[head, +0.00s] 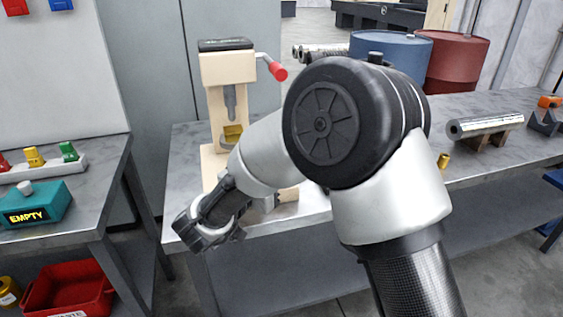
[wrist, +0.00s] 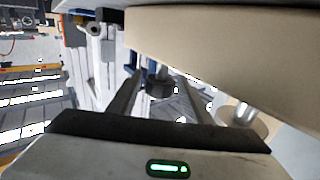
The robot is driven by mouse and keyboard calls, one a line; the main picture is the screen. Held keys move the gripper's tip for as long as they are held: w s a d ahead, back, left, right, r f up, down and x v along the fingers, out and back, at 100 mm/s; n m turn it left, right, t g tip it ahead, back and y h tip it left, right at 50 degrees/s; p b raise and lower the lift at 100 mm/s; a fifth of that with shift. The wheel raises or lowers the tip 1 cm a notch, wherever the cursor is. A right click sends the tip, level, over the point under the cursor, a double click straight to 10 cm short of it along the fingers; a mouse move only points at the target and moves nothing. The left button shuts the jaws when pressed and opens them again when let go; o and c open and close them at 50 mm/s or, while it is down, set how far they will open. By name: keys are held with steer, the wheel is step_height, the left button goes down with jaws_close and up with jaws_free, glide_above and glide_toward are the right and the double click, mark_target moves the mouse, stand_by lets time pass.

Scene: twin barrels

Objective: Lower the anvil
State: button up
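A beige press (head: 228,75) with a dark top plate, a steel ram (head: 230,100) and a red-tipped lever (head: 277,70) stands on the middle bench. A yellow piece (head: 233,133) sits below the ram. I cannot make out the anvil clearly; my arm covers much of the press's lower part. My gripper (head: 222,234) is low at the front left of the press base. In the wrist view its two fingers (wrist: 160,80) are spread apart. A dark round part (wrist: 160,88) shows between them; I cannot tell whether they touch it. A beige surface (wrist: 220,45) passes close above.
On the left bench are a teal box reading EMPTY (head: 35,208) and a rack (head: 45,162) of coloured pieces. A red bin (head: 68,290) is below. On the right are a metal cylinder (head: 485,126) on supports and a small brass piece (head: 443,161). Blue (head: 395,58) and red (head: 455,62) barrels stand behind.

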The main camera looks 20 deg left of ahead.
steer(key=shift+o, duration=0.2)
steer(key=p+v, duration=0.2)
steer(key=v, duration=1.5)
steer(key=shift+s+p, duration=0.15)
steer(key=shift+p, duration=0.2)
steer(key=shift+a+f, duration=0.1)
